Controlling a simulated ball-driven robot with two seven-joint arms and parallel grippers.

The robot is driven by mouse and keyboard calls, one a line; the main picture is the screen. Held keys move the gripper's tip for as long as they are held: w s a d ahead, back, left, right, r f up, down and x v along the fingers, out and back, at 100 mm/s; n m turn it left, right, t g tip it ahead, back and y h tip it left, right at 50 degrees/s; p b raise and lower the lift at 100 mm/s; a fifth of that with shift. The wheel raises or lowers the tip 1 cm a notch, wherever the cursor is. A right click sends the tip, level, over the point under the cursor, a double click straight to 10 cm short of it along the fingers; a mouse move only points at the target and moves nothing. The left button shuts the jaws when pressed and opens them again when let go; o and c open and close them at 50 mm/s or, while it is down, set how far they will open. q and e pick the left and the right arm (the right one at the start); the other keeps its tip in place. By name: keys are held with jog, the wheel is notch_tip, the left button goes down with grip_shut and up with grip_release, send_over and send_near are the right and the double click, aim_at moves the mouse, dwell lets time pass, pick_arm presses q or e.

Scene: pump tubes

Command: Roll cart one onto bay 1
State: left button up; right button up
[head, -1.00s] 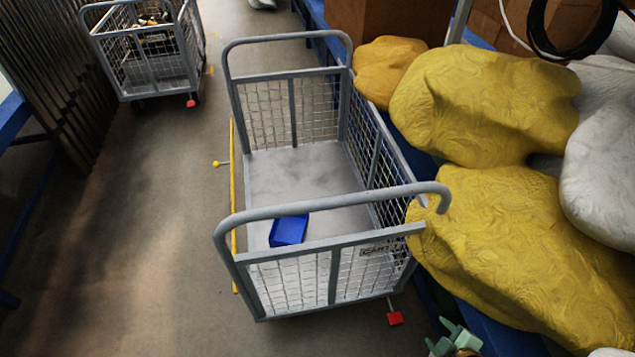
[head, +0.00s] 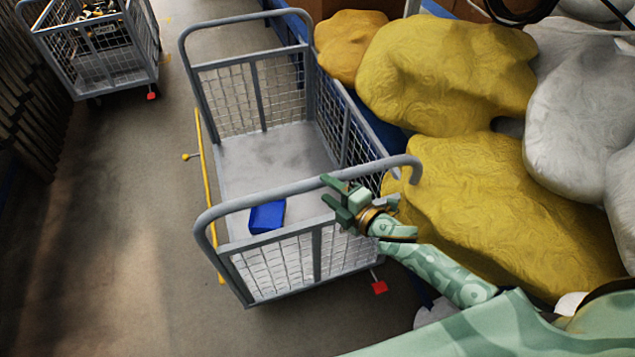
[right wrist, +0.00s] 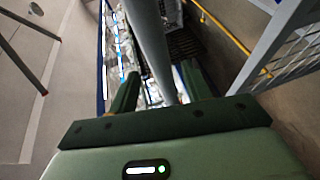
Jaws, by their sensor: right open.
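The near grey mesh cart (head: 274,251) stands in the aisle with a blue block (head: 267,216) on its floor. I cannot read which cart it is; its end label is hidden now. My right gripper (head: 332,193) is open at the top rail of its near end, towards the right. In the right wrist view a grey tube (right wrist: 150,45) runs between the fingers of the right gripper (right wrist: 160,90); I cannot tell whether they touch it. My left gripper is not in view. No bay number shows.
A second mesh cart (head: 93,66) with items inside stands at the upper left. Yellow sacks (head: 445,75) and white sacks (head: 575,130) crowd the right side. A yellow bar (head: 207,195) runs along the near cart's left side. The floor to the left is clear.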

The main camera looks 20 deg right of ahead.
aim_at(323, 186)
jog(key=x, duration=0.4)
jog(key=shift+w+a+f+b, duration=0.1)
jog(key=shift+w+b, duration=0.2)
grip_shut()
